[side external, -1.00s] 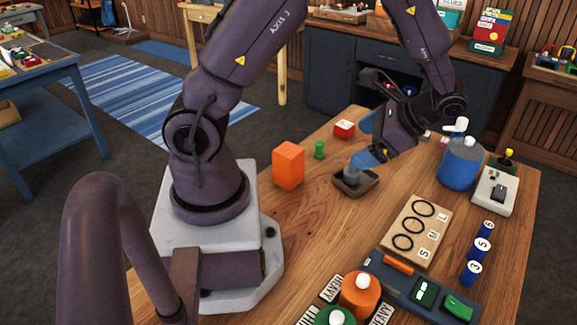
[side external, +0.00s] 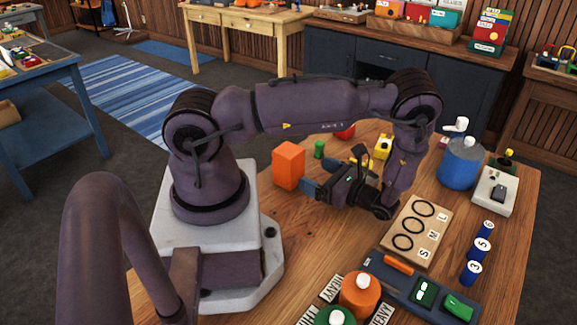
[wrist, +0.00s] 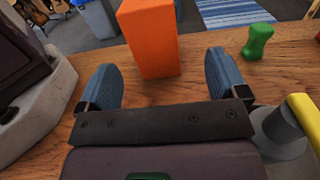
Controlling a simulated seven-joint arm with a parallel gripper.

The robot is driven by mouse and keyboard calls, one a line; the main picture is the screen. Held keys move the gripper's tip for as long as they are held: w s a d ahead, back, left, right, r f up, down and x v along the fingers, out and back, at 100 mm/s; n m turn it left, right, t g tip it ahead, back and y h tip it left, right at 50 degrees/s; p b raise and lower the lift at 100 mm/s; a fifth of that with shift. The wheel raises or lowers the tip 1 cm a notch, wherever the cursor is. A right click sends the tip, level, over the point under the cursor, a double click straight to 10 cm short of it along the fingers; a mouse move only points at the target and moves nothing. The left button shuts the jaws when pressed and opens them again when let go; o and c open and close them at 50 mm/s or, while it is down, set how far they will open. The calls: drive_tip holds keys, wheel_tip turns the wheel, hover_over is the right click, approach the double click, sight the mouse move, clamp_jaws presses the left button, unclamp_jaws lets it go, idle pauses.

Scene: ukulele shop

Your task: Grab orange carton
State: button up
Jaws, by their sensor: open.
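The orange carton (side external: 288,165) is a plain upright box on the wooden table, just right of my base in the side view. In the wrist view the carton (wrist: 150,38) stands upright ahead of my fingers, its near face toward me. My gripper (side external: 308,183) is low and level over the table, on the carton's right side. In the wrist view my gripper (wrist: 163,78) has its two blue fingers spread wide, with nothing held. The carton lies in line with the gap, nearer the left finger; I cannot tell whether its near edge is inside the gap.
A green spool-shaped piece (side external: 319,149) stands right of the carton and also shows in the wrist view (wrist: 257,41). A grey object (wrist: 278,133) and a yellow bar are close to my right finger.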

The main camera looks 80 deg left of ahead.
sight(298, 166)
drive_tip(key=shift+x, duration=1.2)
drive_tip(key=shift+s+d+x, duration=0.15)
drive_tip(key=shift+x, duration=1.25)
drive_tip(key=shift+s+d+x, duration=0.1)
drive_tip(key=shift+x, duration=1.35)
drive_tip(key=c, duration=1)
drive_tip(key=shift+c, duration=0.2)
drive_tip(key=shift+r, duration=0.1)
